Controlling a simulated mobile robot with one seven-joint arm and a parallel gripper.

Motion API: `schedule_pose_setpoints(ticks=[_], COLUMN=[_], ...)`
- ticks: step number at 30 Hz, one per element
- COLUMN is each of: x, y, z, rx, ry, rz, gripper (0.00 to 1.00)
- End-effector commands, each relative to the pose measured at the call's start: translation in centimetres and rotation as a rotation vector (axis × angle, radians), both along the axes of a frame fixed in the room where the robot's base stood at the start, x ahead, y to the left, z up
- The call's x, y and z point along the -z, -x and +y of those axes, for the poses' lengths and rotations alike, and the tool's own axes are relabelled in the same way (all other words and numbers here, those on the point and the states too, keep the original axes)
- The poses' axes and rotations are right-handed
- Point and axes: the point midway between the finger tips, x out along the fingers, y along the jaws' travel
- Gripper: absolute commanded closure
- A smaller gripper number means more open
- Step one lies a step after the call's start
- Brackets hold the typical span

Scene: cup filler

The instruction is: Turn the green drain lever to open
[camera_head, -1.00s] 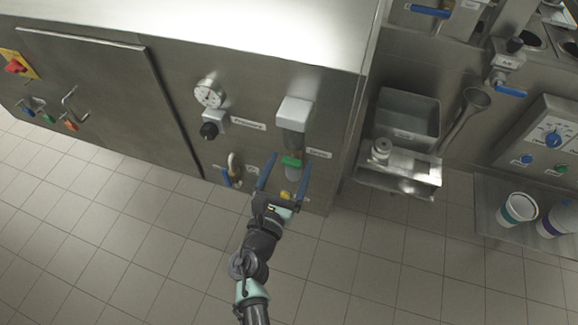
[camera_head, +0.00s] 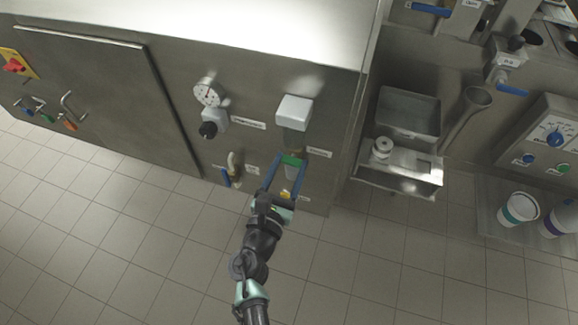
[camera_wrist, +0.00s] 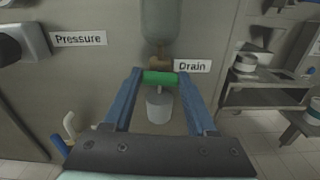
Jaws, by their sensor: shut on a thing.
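The green drain lever (camera_head: 292,160) sits below the clear bowl of the filter unit (camera_head: 293,113), on the steel cabinet front. In the wrist view the green lever (camera_wrist: 160,78) lies crosswise under the bowl (camera_wrist: 166,28), beside the "Drain" label (camera_wrist: 192,66). My gripper (camera_head: 287,160) has its two blue fingers on either side of the lever, and they are shut on its ends. In the wrist view my gripper (camera_wrist: 160,78) shows the lever spanning between the fingertips. A grey cup-like part (camera_wrist: 159,105) is below the lever, between the fingers.
A pressure gauge (camera_head: 208,92) and black knob (camera_head: 208,130) are to the left. A blue-handled valve (camera_head: 227,178) is close to the left of my gripper. A yellow part (camera_head: 286,195) is low beside my gripper. A steel shelf (camera_head: 400,174) projects at right.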

Motion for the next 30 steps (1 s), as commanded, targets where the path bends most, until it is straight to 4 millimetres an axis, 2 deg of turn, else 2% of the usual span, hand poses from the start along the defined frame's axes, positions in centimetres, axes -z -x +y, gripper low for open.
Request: schedule_pose_setpoints(ticks=[30], x=[0.55], y=[0.07], z=[-0.06], rx=[-0.001], ry=[-0.871], rz=[-0.282], gripper=[0.98])
